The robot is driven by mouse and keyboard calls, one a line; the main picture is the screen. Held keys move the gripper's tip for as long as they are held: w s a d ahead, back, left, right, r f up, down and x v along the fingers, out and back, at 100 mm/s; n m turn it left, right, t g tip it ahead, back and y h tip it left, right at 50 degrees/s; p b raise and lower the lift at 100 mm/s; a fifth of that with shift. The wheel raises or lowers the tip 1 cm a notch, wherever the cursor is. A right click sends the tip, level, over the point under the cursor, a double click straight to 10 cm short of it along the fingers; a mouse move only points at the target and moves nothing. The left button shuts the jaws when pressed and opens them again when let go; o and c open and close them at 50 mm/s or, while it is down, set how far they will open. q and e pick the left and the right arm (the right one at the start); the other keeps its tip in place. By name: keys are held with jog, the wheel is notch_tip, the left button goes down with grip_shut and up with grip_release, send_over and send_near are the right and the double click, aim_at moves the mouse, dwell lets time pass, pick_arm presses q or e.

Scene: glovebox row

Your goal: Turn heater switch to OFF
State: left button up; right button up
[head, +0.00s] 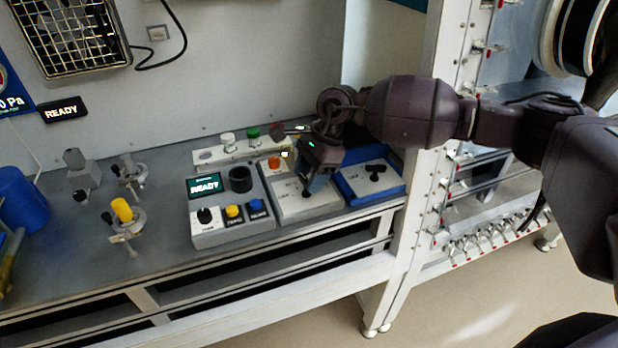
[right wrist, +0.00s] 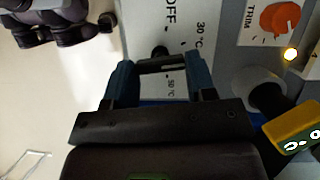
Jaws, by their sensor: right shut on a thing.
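The heater panel (head: 292,207) is a light grey box on the bench, between the READY control box and a blue-based box. In the right wrist view its face (right wrist: 140,32) shows the labels OFF, 30 °C and 50 °C. The heater switch (right wrist: 160,52) is a small dark knob there, mostly hidden between my fingers. My right gripper (head: 308,187) reaches down onto the panel and is shut on the switch; its blue fingers also show in the right wrist view (right wrist: 162,75). I cannot tell which label the switch points to. My left gripper is not in view.
The READY control box (head: 233,228) with knob and buttons stands left of the panel. The blue-based box (head: 370,183) with a black handle is close on the right. An orange TRIM knob (right wrist: 280,18) is nearby. A white rack post (head: 422,170) rises further right.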

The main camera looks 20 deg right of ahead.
dwell(0.4)
jog(key=o, duration=0.9)
jog(key=shift+o, duration=0.2)
jog(key=shift+r, duration=0.1)
jog(key=v, duration=1)
jog(key=shift+r, duration=0.35)
